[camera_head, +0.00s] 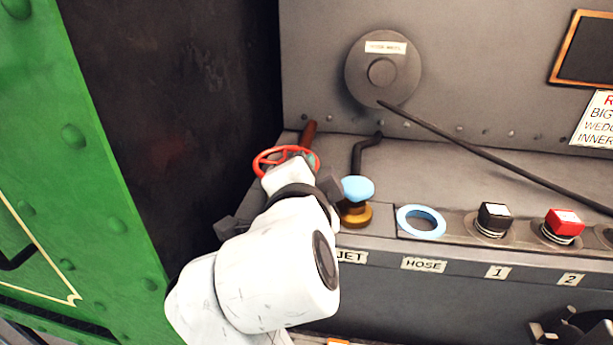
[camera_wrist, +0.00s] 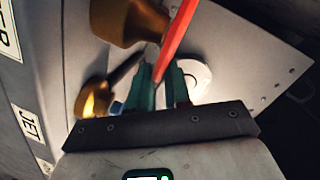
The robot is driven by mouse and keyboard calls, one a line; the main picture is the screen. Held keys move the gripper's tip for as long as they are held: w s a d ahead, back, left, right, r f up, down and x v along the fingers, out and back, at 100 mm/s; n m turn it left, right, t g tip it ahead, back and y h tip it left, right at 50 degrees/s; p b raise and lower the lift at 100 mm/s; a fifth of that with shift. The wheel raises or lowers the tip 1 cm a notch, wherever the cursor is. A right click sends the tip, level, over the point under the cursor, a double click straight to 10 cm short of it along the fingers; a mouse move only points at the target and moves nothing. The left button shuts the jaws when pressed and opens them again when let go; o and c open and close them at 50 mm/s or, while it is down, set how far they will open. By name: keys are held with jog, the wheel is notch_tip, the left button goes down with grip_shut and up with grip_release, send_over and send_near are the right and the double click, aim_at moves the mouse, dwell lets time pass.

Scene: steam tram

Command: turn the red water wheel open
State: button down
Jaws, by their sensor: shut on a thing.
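The red water wheel (camera_head: 270,157) lies on the console at the left, largely hidden behind my white arm in the head view. In the wrist view, the red rim (camera_wrist: 178,35) runs down between the fingers. My gripper (camera_wrist: 168,80) is shut on the red wheel's rim, with its teal fingers on either side of it. In the head view the fingers are mostly hidden by my wrist. How far the wheel is turned cannot be told.
A light-blue knob on a brass base (camera_head: 357,190) stands close right of my wrist. Further right are a blue ring (camera_head: 421,221), a black button (camera_head: 493,219) and a red button (camera_head: 564,223). A green riveted wall (camera_head: 80,170) is at the left. A long dark lever (camera_head: 480,150) slants above.

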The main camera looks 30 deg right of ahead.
jog(key=shift+w+d+f+n+t+y, duration=0.2)
jog(key=shift+d+n+t+y, duration=0.2)
jog(key=shift+n+y, duration=0.45)
jog(key=shift+w+d+f+n+t+y, duration=0.1)
jog(key=shift+d+f+n+t+y, duration=0.2)
jog(key=shift+n+y, duration=0.55)
jog(key=shift+r+y, duration=0.1)
jog(key=shift+y, duration=0.2)
jog(key=c, duration=1.3)
grip_release()
jog(key=shift+o, duration=0.5)
jog(key=shift+r, duration=0.15)
jog(key=shift+s, duration=0.1)
jog(key=p+v, duration=0.9)
jog(key=v, duration=0.1)
jog(key=shift+s+a, duration=0.2)
jog(key=shift+s, duration=0.05)
